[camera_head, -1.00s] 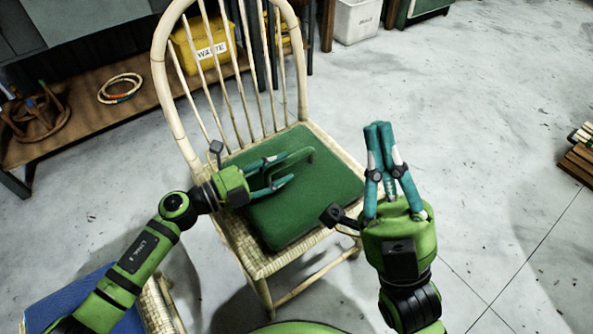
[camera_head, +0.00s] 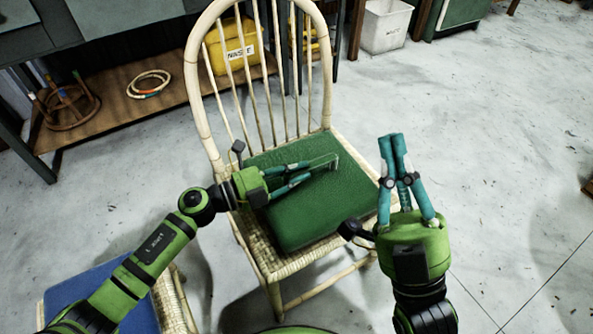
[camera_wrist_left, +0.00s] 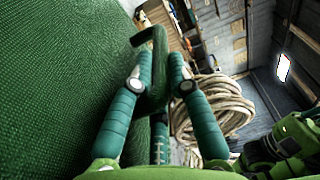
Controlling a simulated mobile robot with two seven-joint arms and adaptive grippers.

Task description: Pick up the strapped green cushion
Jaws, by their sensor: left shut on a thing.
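The green cushion (camera_head: 312,208) lies on the woven seat of a pale rattan chair (camera_head: 201,97). Its green strap (camera_head: 336,158) stands up as a loop near the back of its top. My left gripper (camera_head: 309,171) is over the cushion with its fingers closed on the strap. In the left wrist view the strap (camera_wrist_left: 158,65) passes between the fingertips (camera_wrist_left: 160,78), and the cushion face (camera_wrist_left: 65,80) fills the left side. My right gripper (camera_head: 393,140) is shut and empty, pointing up, to the right of the chair. I cannot tell whether the cushion is clear of the seat.
A low wooden shelf (camera_head: 115,103) behind the chair holds a coiled ring (camera_head: 148,84) and a yellow bin (camera_head: 228,55). A white bin (camera_head: 386,25) stands at the back. A blue cushion (camera_head: 90,300) is at lower left. The floor at right is open.

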